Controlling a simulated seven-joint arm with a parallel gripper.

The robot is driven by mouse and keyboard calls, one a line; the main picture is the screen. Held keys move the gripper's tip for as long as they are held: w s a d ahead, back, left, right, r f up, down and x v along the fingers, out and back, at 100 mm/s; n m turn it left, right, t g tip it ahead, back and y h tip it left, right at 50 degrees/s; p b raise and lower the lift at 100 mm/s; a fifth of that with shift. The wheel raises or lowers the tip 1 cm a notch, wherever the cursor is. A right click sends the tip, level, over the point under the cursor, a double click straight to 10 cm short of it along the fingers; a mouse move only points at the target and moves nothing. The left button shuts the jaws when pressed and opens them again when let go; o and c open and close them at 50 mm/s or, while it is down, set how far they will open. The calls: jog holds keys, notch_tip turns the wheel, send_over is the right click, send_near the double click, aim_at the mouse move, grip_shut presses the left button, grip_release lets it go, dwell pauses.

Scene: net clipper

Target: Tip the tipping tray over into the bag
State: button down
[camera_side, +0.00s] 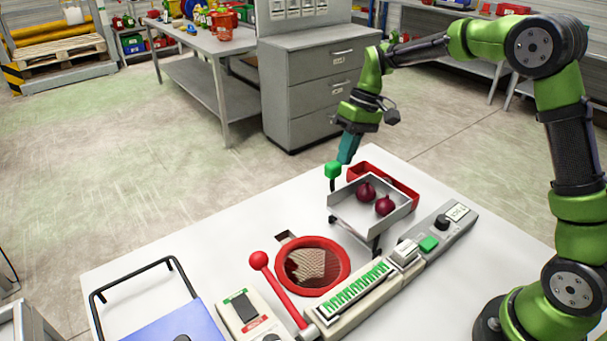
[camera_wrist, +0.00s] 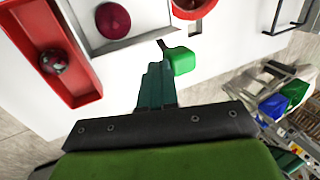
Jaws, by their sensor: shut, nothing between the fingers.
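The tipping tray (camera_side: 360,217) is a grey metal tray on a stand, with two dark red onions (camera_side: 385,205) in it. In the side view it looks roughly level. A green knob (camera_side: 333,170) stands at its back left corner. My gripper (camera_side: 347,150) is shut and empty, just above and beside that knob. The wrist view shows the green knob (camera_wrist: 180,60) right at my fingertips (camera_wrist: 160,75); I cannot tell if they touch. The bag (camera_side: 306,266) hangs as a net inside a red ring (camera_side: 342,280), left of and in front of the tray.
A red bin (camera_side: 408,192) stands behind the tray; the wrist view shows a dark round thing (camera_wrist: 53,61) in it. A red-knobbed lever (camera_side: 259,260) stands near the ring. A scale (camera_side: 448,222) is to the right.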

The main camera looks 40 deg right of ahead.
aim_at(332, 165)
jog(key=shift+a+r+h, duration=0.2)
jog(key=shift+a+h, duration=1)
jog(key=shift+a, duration=0.75)
jog(key=a+f+h, duration=0.4)
jog(key=a+h, duration=0.2)
jog(key=a, duration=0.5)
jog(key=shift+a+f+h, duration=0.15)
jog(key=shift+f+h, duration=0.1)
jog(key=shift+h, duration=0.05)
jog(key=shift+s+a+f, duration=0.1)
jog(key=shift+a+f, duration=0.05)
jog(key=shift+a, duration=0.1)
notch_tip(332, 165, up, 12)
jog(key=a, duration=0.1)
jog(key=shift+a+r, duration=0.25)
jog(key=shift+a, duration=0.15)
